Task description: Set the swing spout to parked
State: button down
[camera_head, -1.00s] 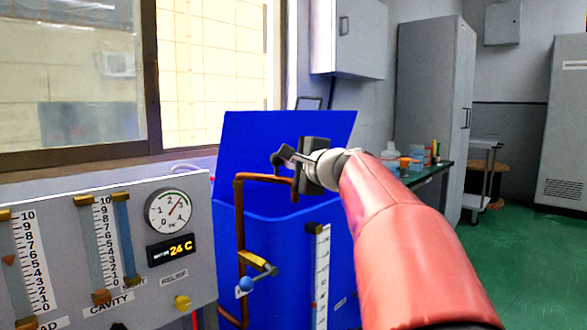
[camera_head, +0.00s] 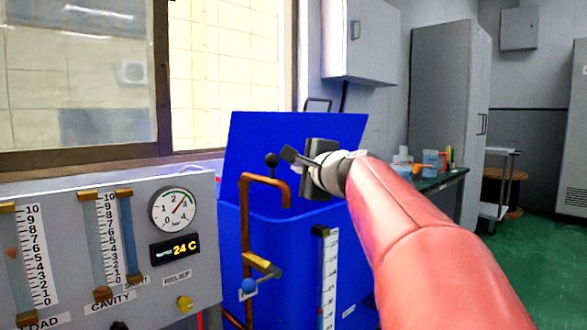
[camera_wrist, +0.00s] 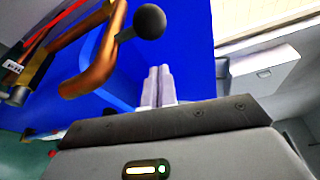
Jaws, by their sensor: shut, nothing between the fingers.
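The swing spout is a copper pipe (camera_head: 243,225) that rises at the front of the blue tank (camera_head: 285,260) and bends over at the top. Its end in the head view points right, over the tank's rim. A dark ball knob (camera_head: 271,160) stands on a short stem at the spout's top. My gripper (camera_head: 289,155) is shut and empty, just right of the knob and apart from it. In the wrist view the shut fingers (camera_wrist: 158,86) point at the blue surface, and the knob (camera_wrist: 149,21) and copper spout (camera_wrist: 100,60) are up and left of them.
A grey panel (camera_head: 120,250) with gauges and sliders stands at left. A scale strip (camera_head: 327,280) is on the tank front. The blue lid (camera_head: 300,130) stands raised behind. A dark bench (camera_head: 440,180) is at right.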

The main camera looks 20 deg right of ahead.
jog(key=s+a, duration=0.1)
jog(key=s, duration=0.9)
jog(key=s+a+f+n+g+y+p, duration=0.1)
jog(key=s+a+f+n+g, duration=0.25)
jog(key=a+f+n, duration=0.35)
jog(key=s+a+f+n+g+y+p, duration=0.1)
jog(key=s+a+f+n+g+p, duration=0.25)
jog(key=f, duration=0.65)
jog(key=s+a+f+n+g+h, duration=0.1)
jog(key=s+f+n+g, duration=0.3)
jog(key=s+f+n, duration=0.5)
jog(key=s+f+h, duration=0.1)
jog(key=s+f, duration=0.2)
jog(key=f, duration=0.1)
jog(key=shift+a+f+g+h, duration=0.2)
jog(key=shift+a+g+h, duration=0.1)
jog(key=shift+a, duration=0.1)
